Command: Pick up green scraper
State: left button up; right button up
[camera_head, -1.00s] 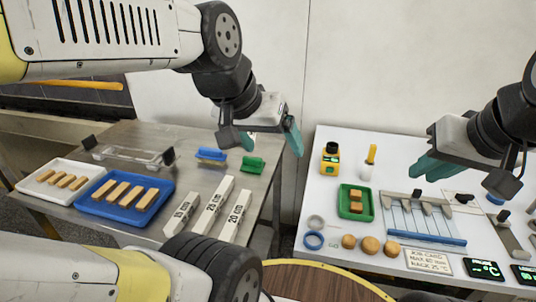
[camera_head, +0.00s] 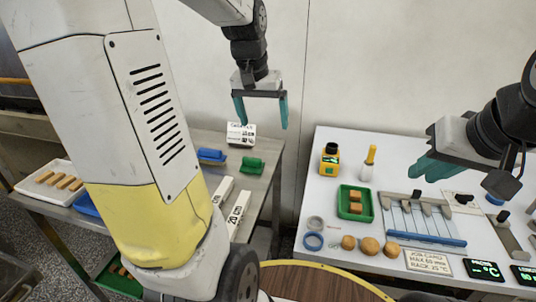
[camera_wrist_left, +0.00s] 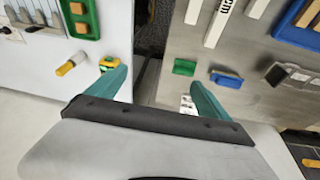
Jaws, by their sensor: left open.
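The green scraper (camera_head: 251,167) lies on the steel table near its right edge, and it also shows in the left wrist view (camera_wrist_left: 184,67), close to one fingertip in the picture. My left gripper (camera_head: 263,124) is open and empty, fingers pointing down, above and slightly to the right of the scraper. In the left wrist view the jaws (camera_wrist_left: 158,78) are spread wide, with the gap between the two tables between them. My right gripper (camera_head: 436,163) is over the white table; its fingers overlap in this view, so their opening is unclear.
A blue scraper (camera_head: 211,155) lies just left of the green one. Labelled bars (camera_head: 237,213) lie in front. A gap separates the steel table from the white table (camera_head: 316,190). My left arm hides much of the steel table.

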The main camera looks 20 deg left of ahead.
pick_arm(q)
jog(key=w+a+f+g, duration=0.2)
jog(key=w+a+f, duration=0.3)
jog(key=w+f, duration=0.25)
jog(key=g, duration=0.1)
send_over(252, 158)
jog(key=shift+n+y, duration=0.3)
jog(key=shift+y, duration=0.1)
notch_tip(252, 158, down, 7)
jog(key=shift+a+r, duration=0.1)
jog(key=shift+r, duration=0.1)
jog(key=shift+w+a+f, duration=0.1)
jog(key=shift+f, duration=0.2)
notch_tip(252, 158, down, 8)
jog(key=shift+r, duration=0.15)
jog(key=c, duration=1.5)
notch_tip(252, 158, up, 10)
jog(key=shift+r, duration=0.1)
